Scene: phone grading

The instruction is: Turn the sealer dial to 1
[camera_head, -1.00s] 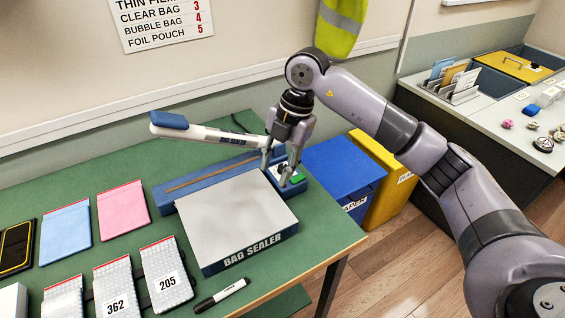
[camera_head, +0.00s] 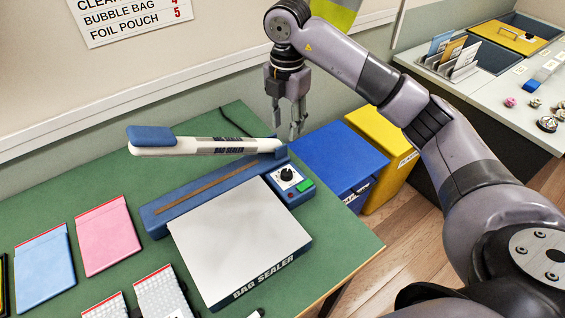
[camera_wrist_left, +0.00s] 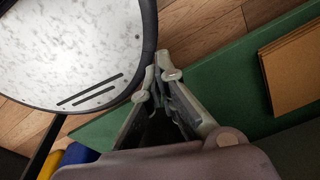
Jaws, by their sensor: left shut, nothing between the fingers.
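The bag sealer has a blue base with its round black dial (camera_head: 287,174) on a white plate at the right end, beside a green button (camera_head: 304,185). The dial is in clear view, but its numbers and pointer setting are too small to read. The sealer's white arm (camera_head: 195,147) is raised. My right gripper (camera_head: 287,132) is above and behind the dial, apart from it, with its fingers apart and empty. My left gripper (camera_wrist_left: 158,76) shows only in the left wrist view, shut and empty, near a green tabletop.
A light platform marked BAG SEALER (camera_head: 238,240) lies before the sealer. Pink (camera_head: 107,236) and blue (camera_head: 45,268) pouches lie left. Blue (camera_head: 335,165) and yellow (camera_head: 385,150) bins stand right of the table. A round speckled surface (camera_wrist_left: 65,50) and brown cardboard (camera_wrist_left: 295,70) flank my left gripper.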

